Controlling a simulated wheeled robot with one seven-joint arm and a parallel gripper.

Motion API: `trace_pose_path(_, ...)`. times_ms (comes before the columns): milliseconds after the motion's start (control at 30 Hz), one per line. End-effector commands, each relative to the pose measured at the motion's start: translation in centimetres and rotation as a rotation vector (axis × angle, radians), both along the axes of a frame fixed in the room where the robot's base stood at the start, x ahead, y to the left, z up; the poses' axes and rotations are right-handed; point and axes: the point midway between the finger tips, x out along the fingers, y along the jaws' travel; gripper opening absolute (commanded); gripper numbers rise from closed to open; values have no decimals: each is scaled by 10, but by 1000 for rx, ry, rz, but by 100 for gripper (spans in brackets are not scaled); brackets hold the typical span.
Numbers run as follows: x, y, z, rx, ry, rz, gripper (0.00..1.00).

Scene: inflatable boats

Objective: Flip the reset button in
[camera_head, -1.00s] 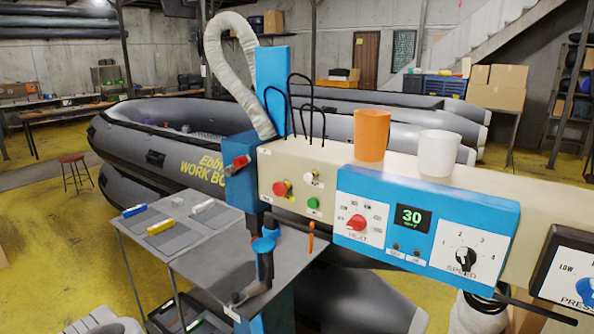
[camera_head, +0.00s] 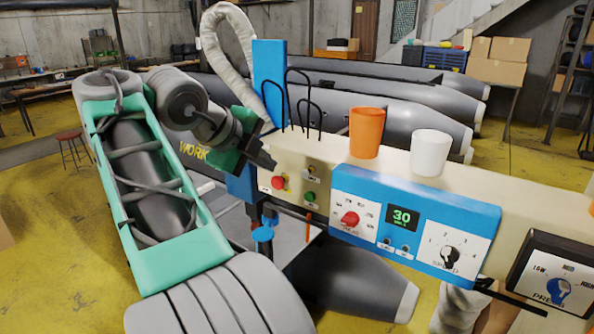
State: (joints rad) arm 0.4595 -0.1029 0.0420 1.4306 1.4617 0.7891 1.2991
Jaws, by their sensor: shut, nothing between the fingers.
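A cream panel carries a red button (camera_head: 278,182), a small metal switch (camera_head: 311,172) and a green button (camera_head: 309,196). Their labels are too small to read, so I cannot tell which one is the reset button. My gripper (camera_head: 266,161) is shut and empty, at the upper left of this panel, just above and left of the red button. I cannot tell whether it touches the panel. The red part on the side of the blue box left of the panel is hidden behind my gripper.
An orange cup (camera_head: 366,133) and a white cup (camera_head: 430,153) stand on the machine's top. Black wire hoops (camera_head: 307,115) and a grey hose (camera_head: 222,50) rise near my gripper. A blue control box (camera_head: 413,212) with a red knob sits right of the panel.

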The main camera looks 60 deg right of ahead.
Motion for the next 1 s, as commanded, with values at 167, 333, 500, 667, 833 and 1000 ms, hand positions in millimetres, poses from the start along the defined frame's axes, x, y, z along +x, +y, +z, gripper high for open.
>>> trace_pose_path(167, -2, -14, -24, 0, 1, -2, 0)
trace_pose_path(333, -7, -39, -47, 0, 1, -2, 0)
trace_pose_path(500, -12, -65, -65, 2, 5, -1, 0)
trace_pose_path(667, -16, -93, -65, 1, 3, -2, 0)
trace_pose_path(833, -17, -108, -66, 0, 2, 2, 0)
trace_pose_path(1000, -17, -111, -67, 0, 2, 4, 0)
